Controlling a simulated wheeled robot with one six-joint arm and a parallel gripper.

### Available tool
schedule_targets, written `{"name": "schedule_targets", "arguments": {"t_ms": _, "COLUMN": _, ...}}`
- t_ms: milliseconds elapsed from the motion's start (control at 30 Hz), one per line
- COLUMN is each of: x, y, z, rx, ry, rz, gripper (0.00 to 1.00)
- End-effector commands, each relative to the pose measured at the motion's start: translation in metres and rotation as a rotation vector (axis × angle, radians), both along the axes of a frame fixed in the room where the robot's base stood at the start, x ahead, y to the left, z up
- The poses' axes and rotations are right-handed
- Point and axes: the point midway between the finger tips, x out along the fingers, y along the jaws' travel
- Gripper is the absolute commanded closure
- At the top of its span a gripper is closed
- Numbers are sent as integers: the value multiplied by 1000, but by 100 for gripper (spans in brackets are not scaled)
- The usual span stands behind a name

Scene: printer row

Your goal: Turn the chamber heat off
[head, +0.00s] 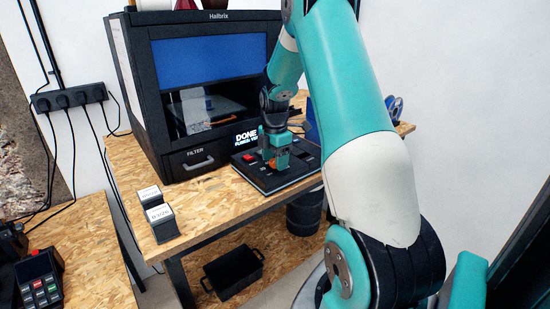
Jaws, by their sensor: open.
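The black printer labelled Halbrix (172,120) stands on a chipboard table, with a blue upper window and a lower opening. A dark control panel (275,183) lies in front of its right side. A red control (250,157) shows on the panel's left part; I cannot read whether it is the chamber heat control. White text reading DONE (246,135) shows on the printer's lower front. My gripper (276,168) is open, pointing down over the middle of the panel. It hides part of the panel, and I cannot tell whether it touches anything.
Two small labelled boxes (160,222) stand at the table's front left. A drawer marked FILTER (197,163) is closed. Blue spools (393,105) lie at the table's back right. A dark bin (233,272) stands below.

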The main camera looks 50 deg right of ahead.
Motion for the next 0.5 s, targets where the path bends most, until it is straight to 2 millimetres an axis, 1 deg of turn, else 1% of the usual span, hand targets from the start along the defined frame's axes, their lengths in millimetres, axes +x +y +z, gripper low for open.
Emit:
{"name": "schedule_targets", "arguments": {"t_ms": 133, "x": 0, "y": 0, "z": 4, "rx": -2, "ry": -2, "rz": 0, "gripper": 39}}
{"name": "schedule_targets", "arguments": {"t_ms": 233, "x": 1, "y": -1, "z": 16, "rx": -3, "ry": -3, "rz": 0, "gripper": 39}}
{"name": "schedule_targets", "arguments": {"t_ms": 367, "x": 1, "y": -1, "z": 44, "rx": -4, "ry": -5, "rz": 0, "gripper": 39}}
{"name": "schedule_targets", "arguments": {"t_ms": 500, "x": 1, "y": -1, "z": 80, "rx": -5, "ry": -6, "rz": 0, "gripper": 39}}
